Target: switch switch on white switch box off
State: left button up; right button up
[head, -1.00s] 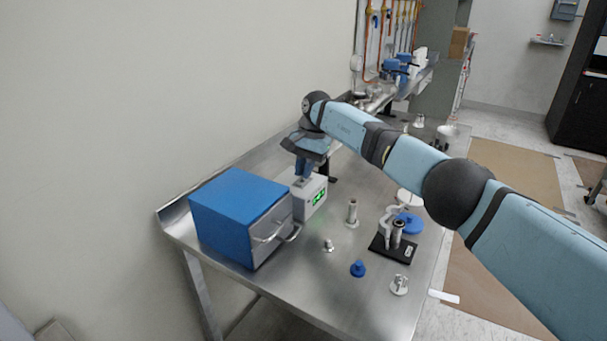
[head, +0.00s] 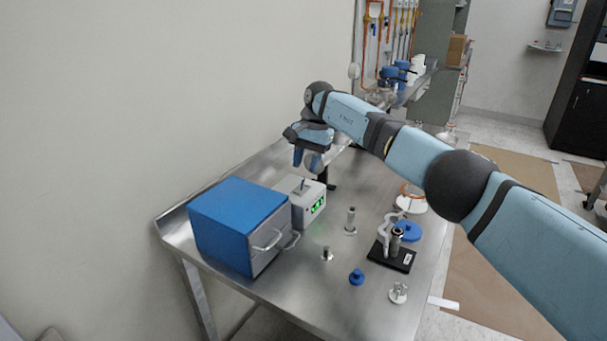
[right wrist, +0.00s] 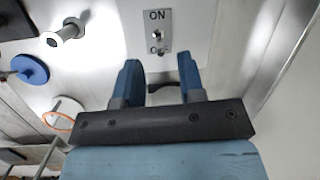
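The white switch box (head: 307,209) stands on the metal table beside the blue box. Its front display glows green. A small switch (head: 303,184) sticks up from its top. In the right wrist view the switch (right wrist: 157,34) sits on a plate (right wrist: 150,23) marked ON and OFF; part of the OFF lettering is obscured. I cannot tell for certain which way the lever leans. My right gripper (head: 306,160) is above the box, apart from the switch. In the right wrist view its two blue fingers (right wrist: 158,76) are spread with nothing between them. My left gripper is not in view.
A blue box with a metal front and handle (head: 225,215) stands left of the switch box. A wall runs behind the table.

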pick_arm(q)
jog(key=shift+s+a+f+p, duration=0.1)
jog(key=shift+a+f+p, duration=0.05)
jog(key=shift+p, duration=0.6)
pick_arm(e)
jog(key=v, duration=0.9)
jog(key=shift+r, duration=0.3)
